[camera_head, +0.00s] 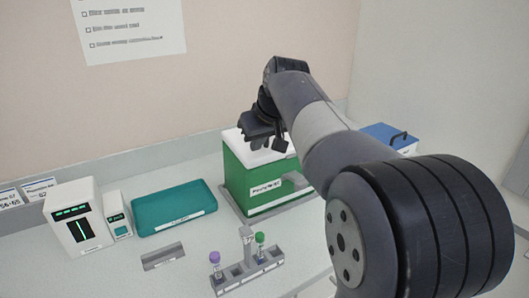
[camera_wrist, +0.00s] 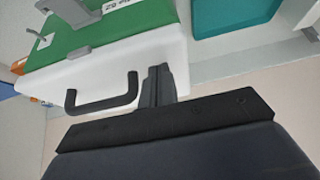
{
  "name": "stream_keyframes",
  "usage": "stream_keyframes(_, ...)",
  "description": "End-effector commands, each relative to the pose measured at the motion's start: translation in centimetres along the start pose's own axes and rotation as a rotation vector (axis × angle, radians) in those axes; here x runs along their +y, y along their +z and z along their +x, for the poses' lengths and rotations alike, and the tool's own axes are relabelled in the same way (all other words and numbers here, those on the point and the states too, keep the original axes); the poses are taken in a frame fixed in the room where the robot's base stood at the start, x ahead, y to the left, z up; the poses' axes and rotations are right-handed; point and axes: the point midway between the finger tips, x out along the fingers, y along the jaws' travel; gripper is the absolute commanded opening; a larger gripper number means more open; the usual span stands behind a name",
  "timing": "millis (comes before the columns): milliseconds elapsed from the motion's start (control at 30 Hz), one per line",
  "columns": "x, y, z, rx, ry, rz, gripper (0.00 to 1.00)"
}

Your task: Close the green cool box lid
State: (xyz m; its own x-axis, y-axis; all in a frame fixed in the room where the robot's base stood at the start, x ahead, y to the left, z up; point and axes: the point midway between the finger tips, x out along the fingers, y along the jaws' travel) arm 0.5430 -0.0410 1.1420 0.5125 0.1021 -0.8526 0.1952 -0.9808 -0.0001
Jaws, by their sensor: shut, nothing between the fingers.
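The green cool box (camera_head: 240,182) stands on the bench near the back wall, with a white label on its front. Its white lid (camera_head: 232,137) lies across the top, looking level; I cannot tell whether a small gap is left. In the wrist view the box (camera_wrist: 135,22) appears upside down, with the white lid (camera_wrist: 45,88) and its dark handle (camera_wrist: 102,105). My gripper (camera_head: 262,140) is over the lid, its fingers together and empty. In the wrist view the gripper (camera_wrist: 158,80) is beside the handle, in front of the lid; contact is unclear.
A teal tray (camera_head: 172,208) lies left of the box. A tube rack (camera_head: 247,270) with capped tubes stands in front. A blue box (camera_head: 385,132) is at right, partly behind my arm. White devices (camera_head: 78,222) stand at the far left.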

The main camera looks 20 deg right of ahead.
Motion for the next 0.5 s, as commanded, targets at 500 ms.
stream_keyframes(500, 0.0, -3.5, -5.6, 0.000, 0.000, 0.000, 0.00)
